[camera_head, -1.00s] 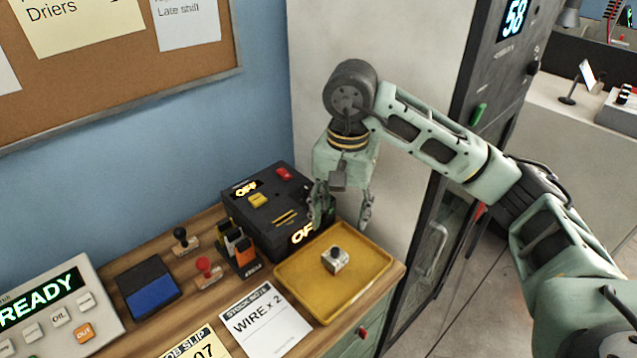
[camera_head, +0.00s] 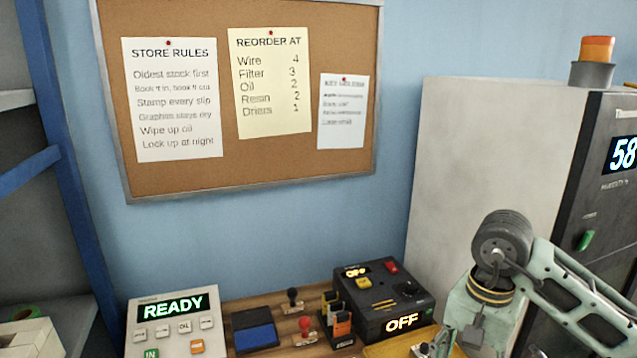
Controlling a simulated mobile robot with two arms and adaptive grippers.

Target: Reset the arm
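My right arm comes in from the right in the head view. Its wrist hangs down in front of the grey cabinet's side. My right gripper (camera_head: 438,348) is at the bottom edge, over the yellow tray (camera_head: 390,346). Its fingertips are cut off by the frame, so its opening does not show. My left arm and gripper are not in view.
A black box reading OFF (camera_head: 372,318) stands left of the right gripper. Beside it are the orange-fronted rack (camera_head: 341,328), stamps (camera_head: 305,328), a blue pad (camera_head: 256,338) and a READY panel (camera_head: 172,325). The grey cabinet (camera_head: 490,150) stands behind my arm.

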